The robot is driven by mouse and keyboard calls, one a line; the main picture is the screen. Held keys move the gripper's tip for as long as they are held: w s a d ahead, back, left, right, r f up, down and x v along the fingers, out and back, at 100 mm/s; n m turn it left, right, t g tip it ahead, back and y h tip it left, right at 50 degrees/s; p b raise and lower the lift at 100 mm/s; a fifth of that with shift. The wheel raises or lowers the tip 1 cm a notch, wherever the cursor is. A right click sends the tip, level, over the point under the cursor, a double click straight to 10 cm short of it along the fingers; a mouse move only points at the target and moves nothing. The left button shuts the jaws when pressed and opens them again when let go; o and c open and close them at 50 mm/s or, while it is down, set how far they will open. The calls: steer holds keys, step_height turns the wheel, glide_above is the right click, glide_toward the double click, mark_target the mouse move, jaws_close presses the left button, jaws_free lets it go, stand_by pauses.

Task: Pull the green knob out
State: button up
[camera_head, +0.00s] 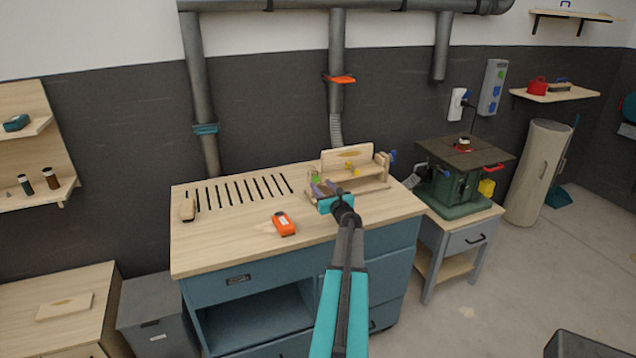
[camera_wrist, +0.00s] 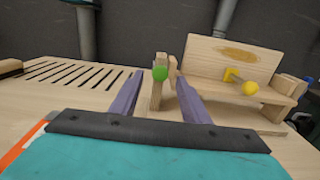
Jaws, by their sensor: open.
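The green knob (camera_wrist: 160,73) is on the upright wooden end piece at the left of a small wooden chair form, and it faces my wrist camera. In the head view the green knob (camera_head: 315,177) shows small at the form's left end. My gripper (camera_wrist: 158,92) is open, with one purple finger on each side of the knob and end piece in the picture. I see no contact between the fingers and the knob. In the head view my gripper (camera_head: 323,189) is at the front left of the form. The wooden form (camera_head: 350,158) stands on the bench.
A yellow knob (camera_wrist: 250,88) sticks out of the form, right of my gripper. The workbench (camera_head: 225,237) has slots at the back left. A green machine (camera_head: 459,185) stands to the right.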

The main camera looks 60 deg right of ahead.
mark_target(317, 179)
steer(key=shift+p+x, duration=0.55)
steer(key=shift+x, duration=1.25)
jaws_close()
